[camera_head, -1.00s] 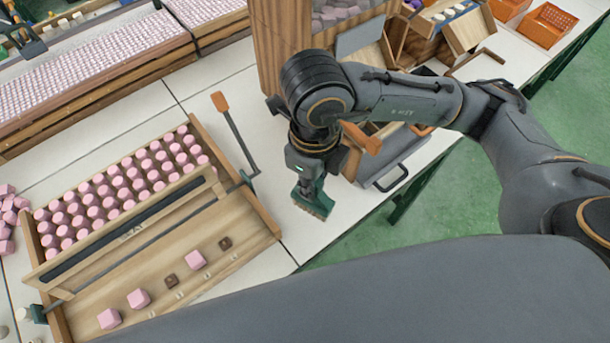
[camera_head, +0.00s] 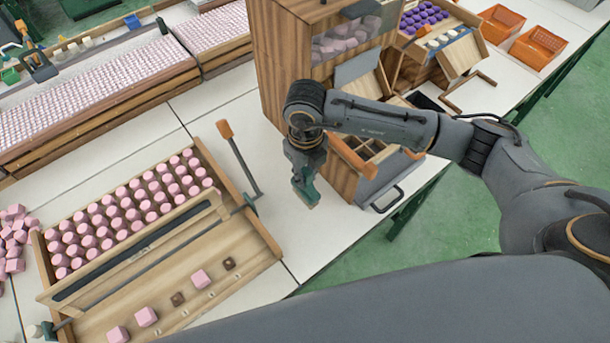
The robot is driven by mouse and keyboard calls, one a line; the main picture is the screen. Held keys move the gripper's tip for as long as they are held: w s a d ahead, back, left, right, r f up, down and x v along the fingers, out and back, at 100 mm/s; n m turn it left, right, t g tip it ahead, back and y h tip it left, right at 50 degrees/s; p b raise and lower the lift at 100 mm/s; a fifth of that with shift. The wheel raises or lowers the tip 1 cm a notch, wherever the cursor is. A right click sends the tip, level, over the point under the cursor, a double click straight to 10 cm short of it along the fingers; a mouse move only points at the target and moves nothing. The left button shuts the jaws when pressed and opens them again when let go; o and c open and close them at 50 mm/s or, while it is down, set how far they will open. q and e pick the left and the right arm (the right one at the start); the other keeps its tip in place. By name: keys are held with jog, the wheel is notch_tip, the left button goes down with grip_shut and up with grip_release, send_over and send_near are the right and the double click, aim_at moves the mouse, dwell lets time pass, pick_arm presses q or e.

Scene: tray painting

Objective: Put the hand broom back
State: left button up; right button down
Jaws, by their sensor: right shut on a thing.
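My right gripper (camera_head: 304,166) points down over the white table and is shut on the hand broom (camera_head: 307,190). The broom is dark green with a pale bristle edge at its lower end. Its upper part is hidden by the gripper. It hangs in front of the wooden cabinet, left of the compartment box; I cannot tell its exact height above the table. My left gripper is out of view.
A wooden cabinet (camera_head: 280,60) and a compartment box (camera_head: 352,170) with a grey drawer stand close to the gripper. At left is a wooden tray (camera_head: 262,232) of pink pieces with an orange-tipped lever (camera_head: 240,160). White table (camera_head: 285,215) is free between them.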

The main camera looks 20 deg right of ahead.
aim_at(309, 196)
jog(key=shift+w+d+f, duration=0.1)
jog(key=shift+w+f, duration=0.3)
jog(key=shift+f, duration=0.1)
jog(key=f+p, duration=0.2)
jog(key=f, duration=0.1)
jog(key=shift+w, duration=0.2)
jog(key=shift+f, duration=0.25)
jog(key=shift+f, duration=0.1)
jog(key=shift+f+b, duration=0.15)
jog(key=shift+b, duration=0.2)
jog(key=c, duration=1.3)
grip_release()
jog(key=shift+o, duration=0.2)
